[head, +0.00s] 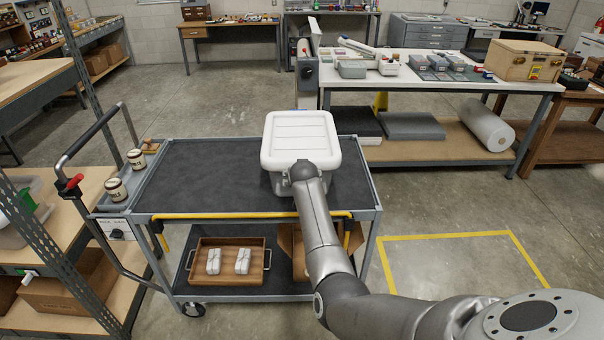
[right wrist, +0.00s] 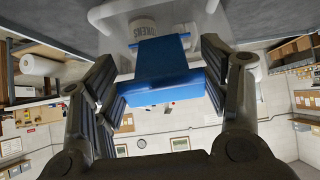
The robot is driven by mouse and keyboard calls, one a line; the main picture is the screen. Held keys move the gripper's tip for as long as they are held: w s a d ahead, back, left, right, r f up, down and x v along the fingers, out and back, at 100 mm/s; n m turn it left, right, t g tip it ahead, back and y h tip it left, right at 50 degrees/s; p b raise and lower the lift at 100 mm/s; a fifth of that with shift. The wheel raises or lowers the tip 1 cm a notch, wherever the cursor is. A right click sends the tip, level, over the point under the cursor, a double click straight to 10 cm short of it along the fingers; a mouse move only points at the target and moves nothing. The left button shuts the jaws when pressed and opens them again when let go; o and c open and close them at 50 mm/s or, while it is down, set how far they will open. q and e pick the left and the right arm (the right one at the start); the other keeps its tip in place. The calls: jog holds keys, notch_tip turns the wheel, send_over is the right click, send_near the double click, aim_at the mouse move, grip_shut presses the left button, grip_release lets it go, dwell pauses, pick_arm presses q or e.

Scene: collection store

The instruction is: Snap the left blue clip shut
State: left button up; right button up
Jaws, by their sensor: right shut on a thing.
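A white lidded box (head: 300,135) stands on the dark top of the cart (head: 215,180), toward its right end. Its lid lies flat on top. My right arm reaches in to the box's near side, and my right gripper (head: 303,172) is there, its fingers mostly hidden. In the right wrist view a blue clip (right wrist: 162,65) sits between the two fingers of my right gripper (right wrist: 160,88), which is shut on it. The pale box wall is behind the clip. My left gripper is not in view.
Two labelled tins (head: 116,190) stand on the cart's left end tray. A wooden tray (head: 228,278) with white wrapped packets is on the lower shelf. A workbench (head: 430,80) stands behind, and shelving is at the left. The cart top left of the box is clear.

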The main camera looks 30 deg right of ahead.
jog(key=shift+w+d+r+g+y, duration=0.4)
jog(key=shift+w+r+g+y, duration=0.25)
jog(key=shift+g, duration=0.35)
jog(key=shift+w+d, duration=0.1)
jog(key=shift+w+d+r, duration=0.2)
jog(key=shift+w+r, duration=0.1)
jog(key=shift+r, duration=0.2)
jog(key=shift+w+d+f, duration=0.15)
jog(key=shift+w+d, duration=0.05)
jog(key=shift+w, duration=0.2)
jog(key=o, duration=1.2)
jog(key=shift+s+a, duration=0.1)
jog(key=o, duration=0.3)
jog(key=shift+s+a, duration=0.1)
jog(key=shift+s, duration=0.05)
jog(key=shift+o, duration=0.2)
